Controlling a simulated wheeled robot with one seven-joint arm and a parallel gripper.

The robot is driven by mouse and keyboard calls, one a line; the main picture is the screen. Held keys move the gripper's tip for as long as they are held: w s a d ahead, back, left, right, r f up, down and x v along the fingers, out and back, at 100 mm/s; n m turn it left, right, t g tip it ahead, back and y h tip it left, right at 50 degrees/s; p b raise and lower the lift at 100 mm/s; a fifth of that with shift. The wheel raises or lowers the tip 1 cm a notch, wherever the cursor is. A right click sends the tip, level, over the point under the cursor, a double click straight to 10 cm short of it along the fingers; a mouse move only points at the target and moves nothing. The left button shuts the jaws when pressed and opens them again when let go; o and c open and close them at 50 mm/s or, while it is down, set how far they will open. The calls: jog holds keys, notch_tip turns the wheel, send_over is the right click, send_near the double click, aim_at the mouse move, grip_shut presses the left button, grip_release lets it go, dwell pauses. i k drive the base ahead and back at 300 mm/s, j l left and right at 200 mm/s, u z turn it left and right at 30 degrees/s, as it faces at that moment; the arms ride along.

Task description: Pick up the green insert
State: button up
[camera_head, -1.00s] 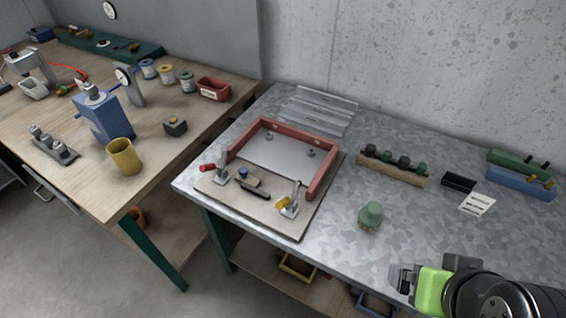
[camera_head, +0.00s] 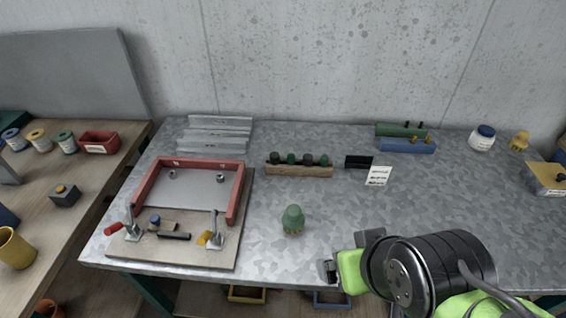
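I cannot tell from the picture which of these green pieces is the insert. My gripper (camera_head: 332,271) is at the table's front edge, to the right of and nearer than the pale green piece, and apart from it. My own wrist hides most of the gripper, so its opening does not show clearly.
A red frame fixture (camera_head: 238,205) with toggle clamps sits on a board at left. Behind are metal strips (camera_head: 215,135), a black block (camera_head: 358,162), a white card (camera_head: 379,176), and green and blue blocks (camera_head: 407,146). A white jar (camera_head: 482,138) stands far right. The table's right middle is clear.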

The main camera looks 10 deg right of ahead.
aim_at(291, 157)
jog(key=i+j+u, duration=0.1)
jog(key=j+u, duration=0.35)
jog(key=i+j+u, duration=0.15)
jog(key=u, duration=0.3)
jog(key=j, duration=0.15)
